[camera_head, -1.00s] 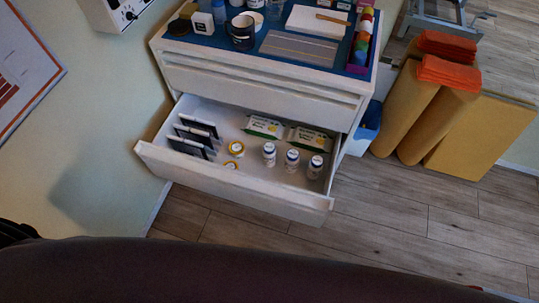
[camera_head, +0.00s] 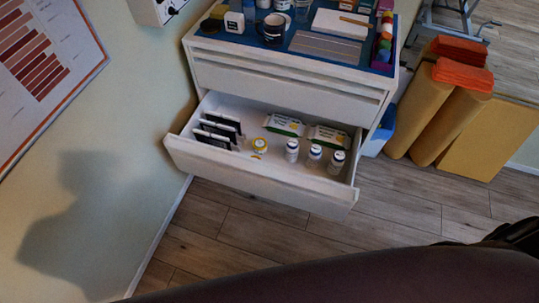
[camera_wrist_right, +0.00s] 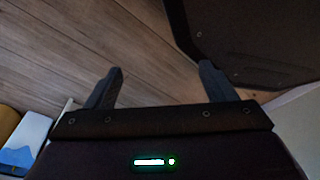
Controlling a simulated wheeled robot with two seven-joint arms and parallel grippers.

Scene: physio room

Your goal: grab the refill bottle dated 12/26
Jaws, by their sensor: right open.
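Three white bottles with dark labels stand upright in a row in the open drawer (camera_head: 258,176) in the head view: a left bottle (camera_head: 292,151), a middle bottle (camera_head: 314,156) and a right bottle (camera_head: 336,163). Their printed dates are too small to read, so I cannot tell which is dated 12/26. My right gripper (camera_wrist_right: 158,88) shows in the right wrist view, open and empty, over wooden floor and away from the bottles. My left gripper is in neither view.
The drawer also holds dark framed panels (camera_head: 217,130), a yellow-and-white roll (camera_head: 259,146) and two green-and-white packs (camera_head: 285,124). The cabinet top carries a dark mug (camera_head: 272,28) and other items. Yellow rolls (camera_head: 418,105) stand at right. Floor in front is clear.

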